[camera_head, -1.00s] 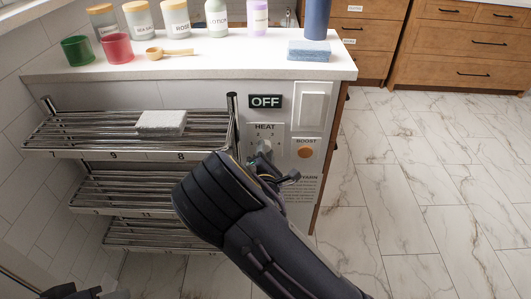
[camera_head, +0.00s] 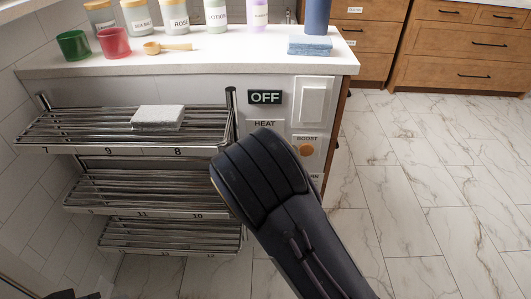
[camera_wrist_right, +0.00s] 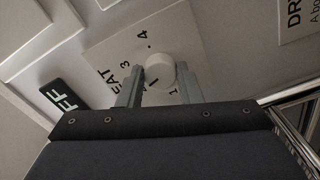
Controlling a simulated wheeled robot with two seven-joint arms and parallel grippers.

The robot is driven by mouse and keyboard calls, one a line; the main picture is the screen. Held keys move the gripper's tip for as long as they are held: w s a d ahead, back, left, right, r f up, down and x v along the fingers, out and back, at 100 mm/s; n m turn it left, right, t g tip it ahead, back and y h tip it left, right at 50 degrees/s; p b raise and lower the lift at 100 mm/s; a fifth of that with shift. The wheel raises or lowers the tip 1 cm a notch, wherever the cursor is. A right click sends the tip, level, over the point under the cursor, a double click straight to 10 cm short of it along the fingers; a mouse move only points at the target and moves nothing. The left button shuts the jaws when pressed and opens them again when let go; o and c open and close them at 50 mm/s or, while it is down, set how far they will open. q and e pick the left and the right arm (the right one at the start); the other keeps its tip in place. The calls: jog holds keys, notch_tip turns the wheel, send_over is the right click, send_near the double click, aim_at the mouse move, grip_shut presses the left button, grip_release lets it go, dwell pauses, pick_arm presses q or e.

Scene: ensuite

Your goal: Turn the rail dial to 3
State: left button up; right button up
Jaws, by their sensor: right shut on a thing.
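The rail dial (camera_wrist_right: 160,70), a round white knob on a pale plate, shows in the right wrist view. The numbers 1, 3 and 4 are readable around it; the 2 is not. A small dark line lies on the knob's lower left side, but I cannot tell its setting surely. My right gripper (camera_wrist_right: 157,84) has a finger on either side of the knob and is shut on it. In the head view my right arm hides the dial and this gripper. The display above reads OFF (camera_head: 265,97). Only a dark sliver at the lower left edge may be my left arm.
A chrome towel rail (camera_head: 130,128) with a folded white cloth (camera_head: 158,117) stands left of the panel. A white switch (camera_head: 313,101) and an orange boost button (camera_head: 306,149) are to the right. The counter (camera_head: 200,55) above holds jars and cups. The marble floor at right is clear.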

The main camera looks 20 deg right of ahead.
jog(key=m+b, duration=0.4)
jog(key=m, duration=0.5)
jog(key=shift+a+f+b, duration=0.1)
jog(key=shift+b, duration=0.2)
jog(key=shift+m, duration=0.3)
jog(key=o, duration=1)
jog(key=p+v, duration=0.1)
jog(key=v, duration=0.7)
jog(key=shift+p, duration=0.35)
